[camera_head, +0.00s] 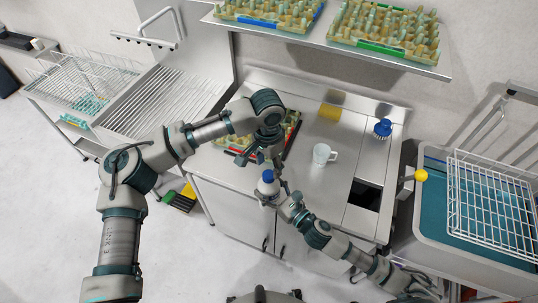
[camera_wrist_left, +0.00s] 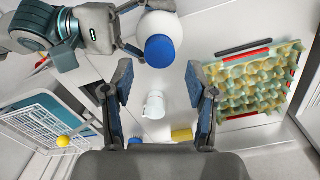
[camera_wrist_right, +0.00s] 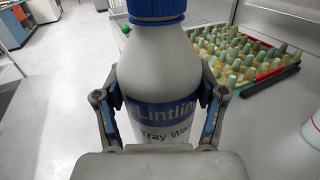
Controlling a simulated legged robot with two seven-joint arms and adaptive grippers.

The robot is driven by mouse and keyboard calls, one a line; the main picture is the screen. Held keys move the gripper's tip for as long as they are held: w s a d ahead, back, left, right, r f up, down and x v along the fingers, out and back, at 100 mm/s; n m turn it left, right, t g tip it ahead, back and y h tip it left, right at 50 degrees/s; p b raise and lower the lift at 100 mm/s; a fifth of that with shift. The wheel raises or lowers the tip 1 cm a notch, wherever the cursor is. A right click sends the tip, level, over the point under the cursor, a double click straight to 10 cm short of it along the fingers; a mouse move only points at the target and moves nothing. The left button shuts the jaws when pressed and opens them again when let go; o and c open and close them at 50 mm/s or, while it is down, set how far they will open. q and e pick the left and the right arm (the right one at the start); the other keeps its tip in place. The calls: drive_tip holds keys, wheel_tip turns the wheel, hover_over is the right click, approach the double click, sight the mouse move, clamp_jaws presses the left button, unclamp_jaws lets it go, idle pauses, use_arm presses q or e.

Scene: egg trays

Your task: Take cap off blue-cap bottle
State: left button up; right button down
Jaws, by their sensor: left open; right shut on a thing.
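A white bottle (camera_head: 268,192) with a blue cap (camera_head: 267,176) is held upright at the counter's front edge. My right gripper (camera_wrist_right: 160,108) is shut around the bottle body (camera_wrist_right: 160,62), over its blue label; the cap (camera_wrist_right: 157,8) is on top. My left gripper (camera_head: 262,157) is open just above the cap, pointing down. In the left wrist view, the cap (camera_wrist_left: 160,51) and the bottle's white shoulder (camera_wrist_left: 158,25) lie beyond the open fingers (camera_wrist_left: 158,82), with nothing between them. Part of the bottle is hidden by the right gripper.
On the counter are a white mug (camera_head: 322,154), a yellow sponge (camera_head: 330,112), a blue brush (camera_head: 382,128) and a red-edged egg tray (camera_head: 238,153) behind my left gripper. More egg trays sit on the shelf (camera_head: 330,46) above. A wire rack (camera_head: 492,205) stands at right.

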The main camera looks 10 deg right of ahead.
sight(269, 175)
use_arm(q)
drive_tip(key=shift+s+f, duration=0.1)
drive_tip(key=shift+f, duration=1.75)
clamp_jaws()
drive_tip(key=shift+s, duration=0.15)
drive_tip(key=shift+r, duration=0.25)
drive_tip(key=shift+r, duration=0.95)
